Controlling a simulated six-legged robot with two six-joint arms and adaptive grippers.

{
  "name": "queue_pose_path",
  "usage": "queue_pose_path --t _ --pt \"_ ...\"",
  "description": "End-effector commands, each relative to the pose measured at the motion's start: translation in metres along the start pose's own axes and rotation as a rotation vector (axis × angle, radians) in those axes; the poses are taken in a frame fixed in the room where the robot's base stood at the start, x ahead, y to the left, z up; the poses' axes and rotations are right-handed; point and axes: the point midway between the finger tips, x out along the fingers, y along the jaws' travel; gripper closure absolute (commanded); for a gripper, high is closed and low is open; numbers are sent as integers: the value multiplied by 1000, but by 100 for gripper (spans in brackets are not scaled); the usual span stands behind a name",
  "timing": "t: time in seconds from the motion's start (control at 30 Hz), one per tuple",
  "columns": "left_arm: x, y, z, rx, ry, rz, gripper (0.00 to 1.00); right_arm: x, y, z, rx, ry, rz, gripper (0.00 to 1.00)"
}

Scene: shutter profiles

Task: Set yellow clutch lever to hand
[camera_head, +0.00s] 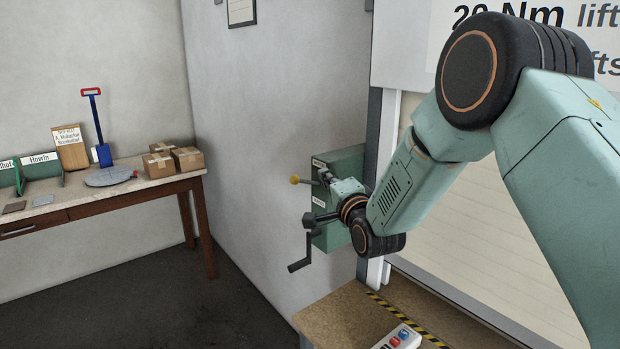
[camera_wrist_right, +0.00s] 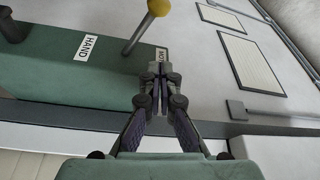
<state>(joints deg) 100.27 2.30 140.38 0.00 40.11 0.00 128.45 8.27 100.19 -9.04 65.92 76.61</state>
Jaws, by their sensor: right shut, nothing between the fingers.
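The yellow-knobbed clutch lever (camera_head: 294,180) sticks out from the green box (camera_head: 346,164) on the wall. In the right wrist view, its yellow knob (camera_wrist_right: 158,8) is at the top edge and its rod slants right, toward the side of a partly hidden label (camera_wrist_right: 161,55) starting "MO". The HAND label (camera_wrist_right: 87,46) is on the other side of the rod. My right gripper (camera_head: 325,176) is at the upper part of the box; in its wrist view its shut, empty fingers (camera_wrist_right: 160,78) cover part of the "MO" label, apart from the rod. My left gripper is not in view.
A crank handle (camera_head: 300,262) projects below the lever. A bench with a control box (camera_head: 398,338) stands under the shutter. A wooden table (camera_head: 130,196) with cartons (camera_head: 188,159) stands at the left. The floor between is clear.

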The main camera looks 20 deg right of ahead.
Motion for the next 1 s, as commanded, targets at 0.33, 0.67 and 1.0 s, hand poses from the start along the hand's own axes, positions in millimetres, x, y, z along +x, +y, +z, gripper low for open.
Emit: queue_pose_path --t 0.33,0.67,1.0 --pt "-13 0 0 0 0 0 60 8 -1 36 0 -1 0 100" --pt "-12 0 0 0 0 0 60 8 0 39 0 0 0 100" --pt "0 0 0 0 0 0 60 7 6 42 -51 -1 -17 100"
